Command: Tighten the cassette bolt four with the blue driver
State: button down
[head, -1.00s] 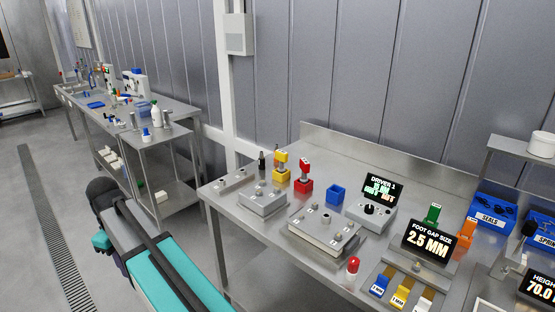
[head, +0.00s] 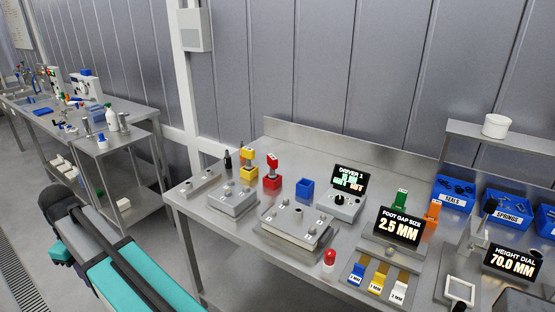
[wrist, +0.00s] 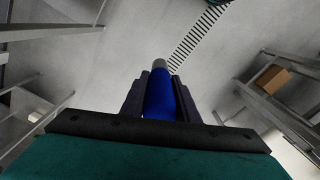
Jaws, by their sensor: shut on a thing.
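In the wrist view my gripper (wrist: 159,78) is shut on the blue driver (wrist: 158,100). Its grey end points away from the wrist, with only floor behind it. The fingers hide part of its sides. In the head view my arm shows at the lower left, away from the steel bench; the driver cannot be seen there. A grey plate block with several bolts (head: 279,222) lies on the bench, and a smaller grey block (head: 233,201) is to its left. I cannot tell which bolt is number four. An empty-looking blue holder (head: 305,189) stands behind the blocks.
Yellow (head: 249,172) and red (head: 272,182) holders carry matching drivers. A "DRIVER 1" display (head: 350,178) stands above a dial box (head: 339,206). A red-topped piece (head: 329,258) stands near the front edge. Foot-gap and height displays and blue bins are to the right.

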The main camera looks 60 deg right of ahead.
jog(key=s+d+r+m+p, duration=0.25)
jog(key=d+m, duration=0.25)
jog(key=d, duration=0.6)
jog(key=s+d+r+m+p, duration=0.1)
jog(key=d+r+m+p, duration=0.2)
jog(key=d, duration=0.7)
jog(key=s+d+r+m+p, duration=0.1)
jog(key=s+d+r+m, duration=0.15)
jog(key=d+m, duration=0.6)
jog(key=s+d+r+m+p, duration=0.2)
jog(key=s+d, duration=0.4)
jog(key=d, duration=0.3)
jog(key=s+d+r+m+p, duration=0.1)
jog(key=s+d+r+m, duration=0.3)
jog(key=s+d, duration=0.3)
jog(key=s+d+r+m+p, duration=0.2)
jog(key=s+d+m, duration=0.2)
jog(key=s+d, duration=0.3)
jog(key=d, duration=0.5)
jog(key=shift+r+m+p, duration=0.35)
jog(key=shift+r, duration=0.05)
jog(key=shift+r+p, duration=0.1)
jog(key=shift+p, duration=0.2)
jog(key=shift+f+b, duration=1)
jog(key=shift+f, duration=1.85)
jog(key=shift+s+f, duration=0.1)
jog(key=shift+f, duration=0.1)
jog(key=shift+f, duration=0.6)
